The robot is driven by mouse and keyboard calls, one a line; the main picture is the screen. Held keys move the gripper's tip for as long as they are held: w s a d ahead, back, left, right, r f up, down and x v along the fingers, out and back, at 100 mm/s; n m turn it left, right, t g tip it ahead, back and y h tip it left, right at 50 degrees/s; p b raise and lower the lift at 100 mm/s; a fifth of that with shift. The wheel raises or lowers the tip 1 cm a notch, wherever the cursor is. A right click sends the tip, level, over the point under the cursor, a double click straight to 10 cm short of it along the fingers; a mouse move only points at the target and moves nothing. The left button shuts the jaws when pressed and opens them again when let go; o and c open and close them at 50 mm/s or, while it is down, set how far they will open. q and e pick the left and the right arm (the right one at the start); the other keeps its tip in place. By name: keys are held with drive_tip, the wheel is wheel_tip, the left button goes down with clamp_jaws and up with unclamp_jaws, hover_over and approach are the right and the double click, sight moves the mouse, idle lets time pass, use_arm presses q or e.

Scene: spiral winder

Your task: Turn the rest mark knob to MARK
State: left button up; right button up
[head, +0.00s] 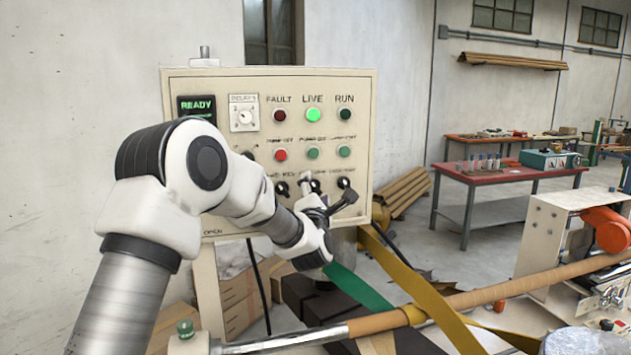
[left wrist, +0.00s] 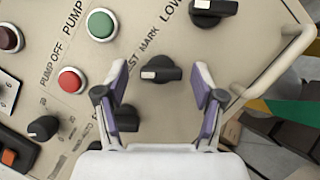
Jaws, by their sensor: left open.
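The rest mark knob (left wrist: 160,72) is a black bar-shaped knob with a white patch toward its left end in the left wrist view. The lettering beside it is partly hidden; "ST MARK" can be read. My left gripper (left wrist: 161,80) is open, with one finger on each side of the knob and visible gaps between. In the head view my left gripper (head: 328,202) is at the lower row of the cream control panel (head: 222,150). There the gripper and forearm hide part of that row.
Another black knob (left wrist: 213,9) and a metal handle (left wrist: 282,68) lie to the right in the wrist view. Red (left wrist: 71,80) and green (left wrist: 100,24) buttons lie left. A green strap (head: 358,288) and a brown roll (head: 455,303) are below the panel.

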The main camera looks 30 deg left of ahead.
use_arm(q)
drive_tip(key=shift+w+a+f, duration=0.1)
drive_tip(key=shift+w+a, duration=0.15)
drive_tip(key=shift+d, duration=0.2)
drive_tip(key=c, duration=1.1)
drive_tip(key=shift+s, duration=0.1)
drive_tip(key=shift+c, duration=0.2)
